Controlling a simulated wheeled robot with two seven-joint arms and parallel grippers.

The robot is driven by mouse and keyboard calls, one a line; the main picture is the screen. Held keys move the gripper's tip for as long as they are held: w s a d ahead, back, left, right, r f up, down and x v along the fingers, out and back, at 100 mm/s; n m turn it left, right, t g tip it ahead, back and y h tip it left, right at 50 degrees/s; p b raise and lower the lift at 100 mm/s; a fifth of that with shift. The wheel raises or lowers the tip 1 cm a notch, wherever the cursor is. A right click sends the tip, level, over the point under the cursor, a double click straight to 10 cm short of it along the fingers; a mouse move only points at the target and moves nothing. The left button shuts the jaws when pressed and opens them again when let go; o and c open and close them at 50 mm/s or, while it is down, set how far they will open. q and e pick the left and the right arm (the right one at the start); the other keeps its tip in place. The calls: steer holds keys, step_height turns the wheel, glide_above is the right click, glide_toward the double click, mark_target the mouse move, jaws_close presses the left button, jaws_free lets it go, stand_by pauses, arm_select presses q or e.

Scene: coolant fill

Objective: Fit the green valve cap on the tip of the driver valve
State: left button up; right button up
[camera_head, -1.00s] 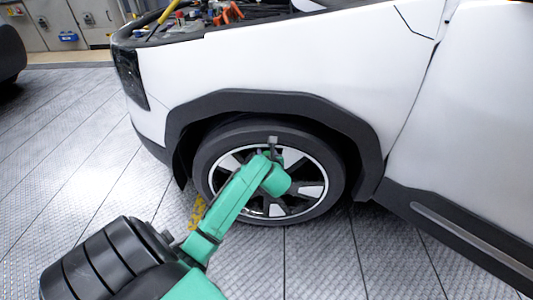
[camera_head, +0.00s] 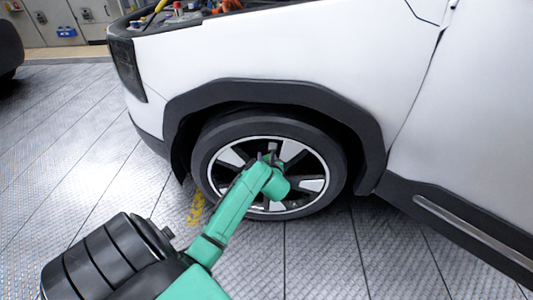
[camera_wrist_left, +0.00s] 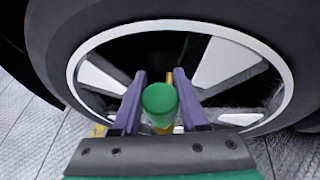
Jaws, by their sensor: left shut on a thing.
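My left gripper (camera_head: 270,154) is in front of the front wheel (camera_head: 221,142), near the spokes. In the left wrist view, its two purple fingers (camera_wrist_left: 160,103) are shut on the green valve cap (camera_wrist_left: 159,98), a small green cylinder. A brass-coloured part (camera_wrist_left: 169,76) shows just behind the cap, between the fingers. It may be the valve, but most of it is hidden, and I cannot tell whether the cap touches it. My right gripper is in neither view.
The white car (camera_head: 270,55) stands above the wheel, its dark wheel arch (camera_head: 300,93) close over the tyre. Yellow floor marking (camera_head: 196,208) lies left of the wheel. The grey floor (camera_head: 70,160) to the left is clear.

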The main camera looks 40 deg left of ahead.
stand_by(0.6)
arm_select(q)
steer(key=shift+p, duration=0.4)
stand_by(0.3)
steer(key=shift+p, duration=0.4)
steer(key=shift+p, duration=0.35)
steer(key=shift+f+b, duration=0.85)
steer(key=shift+f, duration=0.8)
